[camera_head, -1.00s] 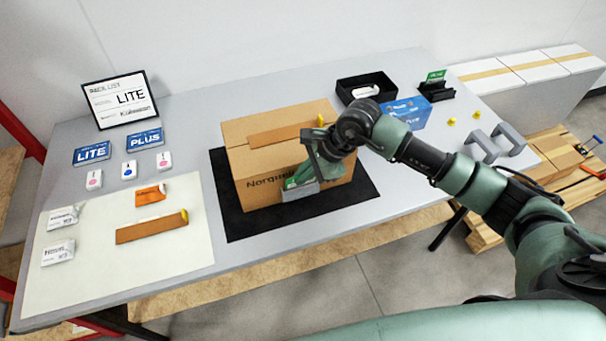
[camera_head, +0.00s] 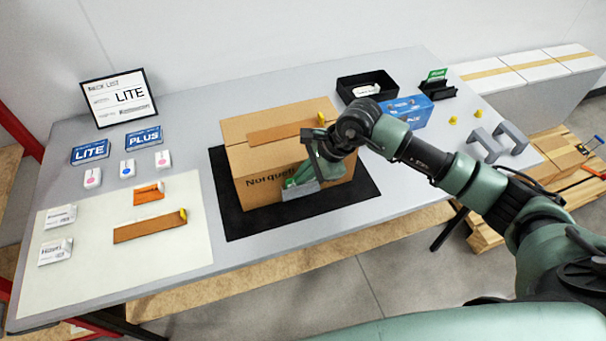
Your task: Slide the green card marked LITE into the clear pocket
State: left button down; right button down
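The carton (camera_head: 262,160) stands on a black mat (camera_head: 236,222). My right gripper (camera_head: 302,184) is low against the carton's front face, just right of the printed name. A bright green piece (camera_head: 290,183), apparently the green card, shows at the fingers beside a grey part. Its marking cannot be read. The clear pocket cannot be made out; the gripper covers that part of the face. Whether the fingers are closed on the card cannot be told. My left gripper is out of view.
A green PLUS card (camera_head: 437,74) stands in a black holder (camera_head: 440,91). A black tray (camera_head: 346,91) and blue box (camera_head: 414,112) are behind my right arm. A framed sign reading LITE (camera_head: 119,98) and blue LITE (camera_head: 90,151) and PLUS (camera_head: 143,138) boxes stand left.

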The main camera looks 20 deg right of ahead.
jog(key=c, duration=1.6)
grip_release()
jog(key=shift+r, duration=0.1)
jog(key=shift+s+r+p, duration=0.1)
jog(key=shift+r+p, duration=0.4)
jog(key=shift+r, duration=0.3)
jog(key=r, duration=0.1)
jog(key=s+r+p, duration=0.1)
jog(key=r, duration=0.1)
jog(key=r+p, duration=0.1)
jog(key=r, duration=0.1)
jog(key=shift+s, duration=0.4)
